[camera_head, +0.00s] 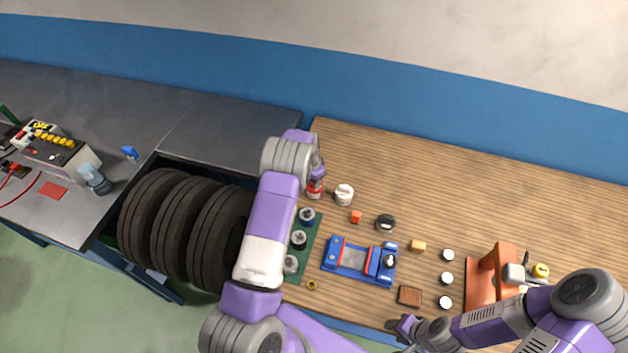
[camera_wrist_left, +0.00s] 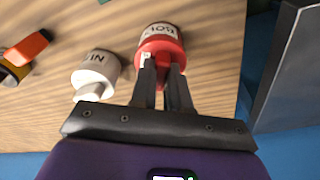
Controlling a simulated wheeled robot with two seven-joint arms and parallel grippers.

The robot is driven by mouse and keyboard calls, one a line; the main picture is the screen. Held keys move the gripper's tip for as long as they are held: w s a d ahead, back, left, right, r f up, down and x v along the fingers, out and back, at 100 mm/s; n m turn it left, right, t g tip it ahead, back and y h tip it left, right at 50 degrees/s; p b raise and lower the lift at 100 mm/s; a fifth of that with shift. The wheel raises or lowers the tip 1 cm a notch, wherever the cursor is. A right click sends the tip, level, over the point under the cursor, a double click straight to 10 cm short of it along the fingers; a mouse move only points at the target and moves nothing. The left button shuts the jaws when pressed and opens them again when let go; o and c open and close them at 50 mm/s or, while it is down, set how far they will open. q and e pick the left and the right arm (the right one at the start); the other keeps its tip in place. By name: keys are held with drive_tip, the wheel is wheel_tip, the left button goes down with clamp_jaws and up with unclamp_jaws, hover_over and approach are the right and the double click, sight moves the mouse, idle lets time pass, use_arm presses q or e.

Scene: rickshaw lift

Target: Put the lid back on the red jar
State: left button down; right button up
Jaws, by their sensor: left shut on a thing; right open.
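The red jar (camera_head: 314,194) with a white label stands at the back left of the wooden bench, and it also shows in the left wrist view (camera_wrist_left: 172,42). My left gripper (camera_head: 318,174) is over it, its fingers (camera_wrist_left: 163,66) shut at the jar's top, on what seems to be the red lid. The fingers hide most of the lid, so I cannot tell whether it sits on the jar or just above it. My right gripper (camera_head: 404,325) is open and empty near the bench's front edge, away from the jar.
A white labelled jar (camera_head: 344,194) with a knobbed lid stands close beside the red jar. Black tyres (camera_head: 158,222) stand at left. The bench's back right is clear.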

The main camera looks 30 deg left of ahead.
idle(0.4)
use_arm(q)
drive_tip(key=c, duration=0.5)
unclamp_jaws()
drive_tip(key=shift+c, duration=0.2)
drive_tip(key=shift+r, duration=0.2)
drive_tip(key=shift+r+p, duration=1.45)
drive_tip(key=shift+r, duration=1.9)
drive_tip(key=shift+c, duration=0.3)
clamp_jaws()
